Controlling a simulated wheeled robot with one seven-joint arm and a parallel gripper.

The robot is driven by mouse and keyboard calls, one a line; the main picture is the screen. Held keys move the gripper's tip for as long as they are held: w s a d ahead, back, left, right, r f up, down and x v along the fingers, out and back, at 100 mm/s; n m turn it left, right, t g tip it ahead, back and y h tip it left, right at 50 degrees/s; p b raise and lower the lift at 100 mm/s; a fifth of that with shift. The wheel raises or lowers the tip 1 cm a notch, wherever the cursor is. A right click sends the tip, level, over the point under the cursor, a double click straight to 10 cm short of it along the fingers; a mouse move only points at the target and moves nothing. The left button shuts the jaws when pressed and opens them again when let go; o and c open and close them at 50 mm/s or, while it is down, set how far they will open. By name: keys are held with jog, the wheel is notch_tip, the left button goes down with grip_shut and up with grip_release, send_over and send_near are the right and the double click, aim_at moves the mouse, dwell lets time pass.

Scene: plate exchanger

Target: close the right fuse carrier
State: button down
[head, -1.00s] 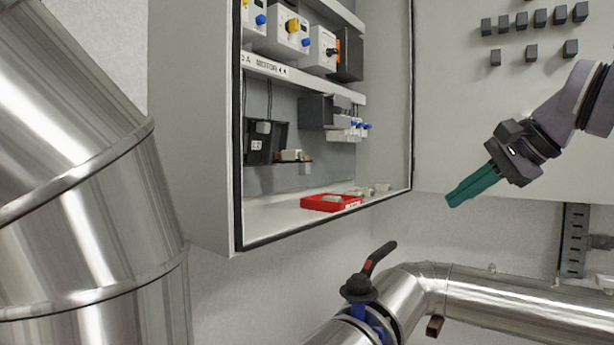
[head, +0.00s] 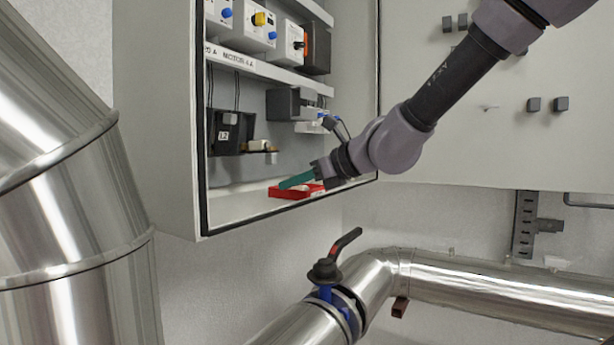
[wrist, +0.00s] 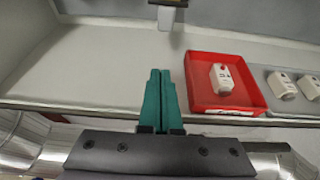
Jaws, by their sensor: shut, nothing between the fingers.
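The dark fuse holder (head: 223,132) is on the left of the cabinet's lower bay. A carrier (head: 258,148) juts out from its right side like an open drawer, with a beige block on it; I take it for the right fuse carrier. In the wrist view, a dark part with a pale piece below it (wrist: 166,18) is cut off at the top edge, probably this carrier. My gripper (head: 284,185) is shut and empty, its green fingers together. They also show in the wrist view (wrist: 160,72), apart from the carrier and low over the cabinet floor.
A red tray (head: 272,192) with a white fuse-like piece is right of my fingers in the wrist view. Further white pieces (wrist: 283,86) lie on a grey mat beside it. The cabinet floor (wrist: 85,70) left of my fingers is clear. A steel pipe with a valve (head: 324,270) runs below.

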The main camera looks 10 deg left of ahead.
jog(key=x, duration=0.3)
jog(key=shift+a+r, duration=0.1)
jog(key=shift+r, duration=0.15)
notch_tip(320, 180, up, 3)
jog(key=shift+s+f, duration=0.1)
jog(key=shift+f, duration=0.1)
jog(key=shift+r, duration=0.45)
